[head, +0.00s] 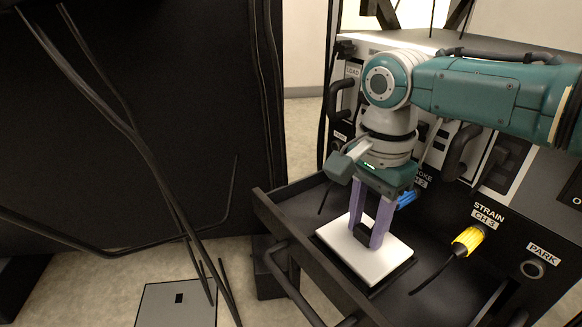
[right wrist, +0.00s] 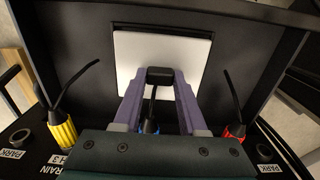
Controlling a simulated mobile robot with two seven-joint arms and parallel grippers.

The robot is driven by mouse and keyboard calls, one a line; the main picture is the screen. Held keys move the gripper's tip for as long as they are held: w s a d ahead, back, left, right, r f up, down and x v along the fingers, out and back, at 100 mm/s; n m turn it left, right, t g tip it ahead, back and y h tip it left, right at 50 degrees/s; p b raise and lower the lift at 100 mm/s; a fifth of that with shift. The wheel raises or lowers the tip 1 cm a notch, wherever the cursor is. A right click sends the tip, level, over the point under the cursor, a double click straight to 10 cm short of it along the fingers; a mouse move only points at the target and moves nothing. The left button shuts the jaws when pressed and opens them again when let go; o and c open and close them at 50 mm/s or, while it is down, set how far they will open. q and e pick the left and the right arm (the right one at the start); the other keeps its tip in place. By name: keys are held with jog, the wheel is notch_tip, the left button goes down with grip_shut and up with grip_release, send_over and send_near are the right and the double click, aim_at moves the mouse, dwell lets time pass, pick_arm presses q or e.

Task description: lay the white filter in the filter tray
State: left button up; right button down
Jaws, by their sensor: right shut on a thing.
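The white filter (head: 386,261) is a flat white plate with a small black grip block near its middle. My right gripper (head: 368,236) points down with its purple fingers shut on that block. The filter is over the black filter tray (head: 312,226), a pulled-out drawer. A dark square frame (right wrist: 208,50) shows past the filter's edges, wider on one side in the right wrist view, where the filter (right wrist: 128,62) also shows. I cannot tell whether the filter touches the tray floor. My left gripper is not in view.
The machine front (head: 512,200) stands close behind the tray. A yellow connector (head: 467,240) with a black cable hangs beside it; red (right wrist: 235,131) and blue ones also show. Black cables (head: 130,130) hang at left. A grey square plate (head: 176,306) lies low at left.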

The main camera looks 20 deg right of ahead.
dwell(0.4)
jog(key=shift+f+b, duration=0.35)
jog(key=shift+f, duration=0.35)
dwell(0.5)
jog(key=shift+c, duration=1.9)
grip_release()
jog(key=shift+o, duration=0.2)
jog(key=o, duration=0.3)
jog(key=shift+o, duration=0.2)
jog(key=shift+r, duration=0.1)
